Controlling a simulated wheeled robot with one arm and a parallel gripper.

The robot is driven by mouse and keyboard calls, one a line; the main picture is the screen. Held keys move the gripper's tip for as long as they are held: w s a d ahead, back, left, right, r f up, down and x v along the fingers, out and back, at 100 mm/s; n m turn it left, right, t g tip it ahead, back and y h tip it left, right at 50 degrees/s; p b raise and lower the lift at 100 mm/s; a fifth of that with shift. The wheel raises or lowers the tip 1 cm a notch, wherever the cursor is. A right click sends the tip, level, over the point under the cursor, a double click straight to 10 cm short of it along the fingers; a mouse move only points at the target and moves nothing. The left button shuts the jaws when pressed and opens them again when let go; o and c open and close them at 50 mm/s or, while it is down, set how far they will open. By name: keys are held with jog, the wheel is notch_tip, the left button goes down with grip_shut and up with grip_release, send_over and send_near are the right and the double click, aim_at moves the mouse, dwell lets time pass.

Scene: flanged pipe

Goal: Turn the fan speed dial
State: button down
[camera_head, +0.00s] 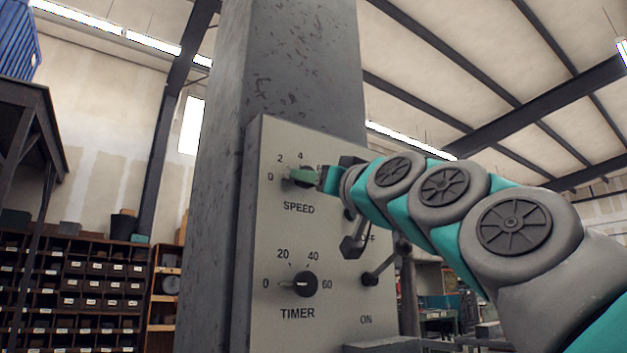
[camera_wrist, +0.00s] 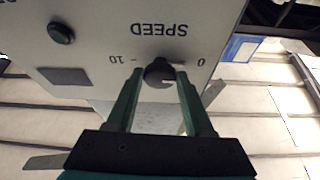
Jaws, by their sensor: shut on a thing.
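The fan speed dial is a dark round knob above the word SPEED on a light grey control panel (camera_head: 275,235). In the wrist view the dial (camera_wrist: 159,72) sits between the two green fingers of my gripper (camera_wrist: 157,78), which is shut on it. The panel appears upside down there, with the 0 and 10 marks either side of the dial. In the head view my gripper (camera_head: 302,175) reaches the dial from the right and hides most of it. The dial's pointer direction cannot be told.
A timer dial (camera_head: 299,284) sits lower on the panel. A lever (camera_head: 385,265) by the OFF and ON labels stands out at the panel's right, below my arm. The panel is on a grey column (camera_head: 290,60). Shelves with bins (camera_head: 85,285) are far left.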

jog(key=shift+n+y+b, duration=0.4)
jog(key=shift+n+b, duration=0.3)
jog(key=shift+b, duration=0.4)
jog(key=shift+c, duration=1.4)
grip_release()
jog(key=shift+s+d+f, duration=0.1)
jog(key=b+v, duration=0.1)
jog(key=v, duration=0.6)
jog(key=shift+s+d+b, duration=0.25)
jog(key=shift+b, duration=0.15)
